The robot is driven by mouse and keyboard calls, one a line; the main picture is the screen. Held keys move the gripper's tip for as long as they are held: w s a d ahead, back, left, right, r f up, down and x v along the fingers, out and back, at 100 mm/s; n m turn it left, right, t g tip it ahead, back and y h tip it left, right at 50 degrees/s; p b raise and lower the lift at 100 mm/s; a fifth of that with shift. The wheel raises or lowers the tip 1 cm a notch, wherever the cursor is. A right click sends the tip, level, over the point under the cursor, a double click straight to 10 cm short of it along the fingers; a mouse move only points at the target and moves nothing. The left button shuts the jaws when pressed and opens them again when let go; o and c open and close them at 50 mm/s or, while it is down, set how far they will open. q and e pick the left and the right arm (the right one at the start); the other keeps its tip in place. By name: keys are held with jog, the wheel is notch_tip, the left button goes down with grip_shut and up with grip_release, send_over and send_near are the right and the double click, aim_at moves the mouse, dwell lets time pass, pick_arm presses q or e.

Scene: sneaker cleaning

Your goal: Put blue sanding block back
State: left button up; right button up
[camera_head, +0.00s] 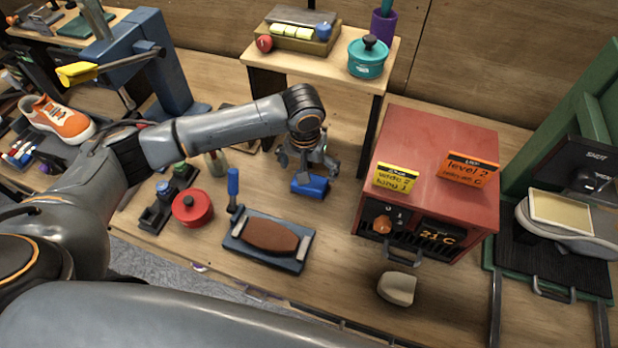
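The blue sanding block (310,187) is directly below my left gripper (308,167), near the middle of the table. My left gripper points down with its fingers at the block's upper part and appears shut on it. The fingertips are partly hidden, and I cannot tell whether the block touches the table. My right gripper is not in view.
A blue tray (240,256) with a brown pad (270,236) lies in front. A red pot (192,209) and blue-handled tool (233,185) are to its left. A red oven (425,185) stands right, and a raised shelf (345,72) stands behind. A beige piece (397,288) lies front right.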

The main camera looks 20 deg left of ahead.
aim_at(307, 187)
pick_arm(q)
notch_tip(307, 187, up, 6)
jog(key=shift+s+r, duration=0.25)
jog(key=shift+s, duration=0.15)
jog(key=shift+f, duration=0.1)
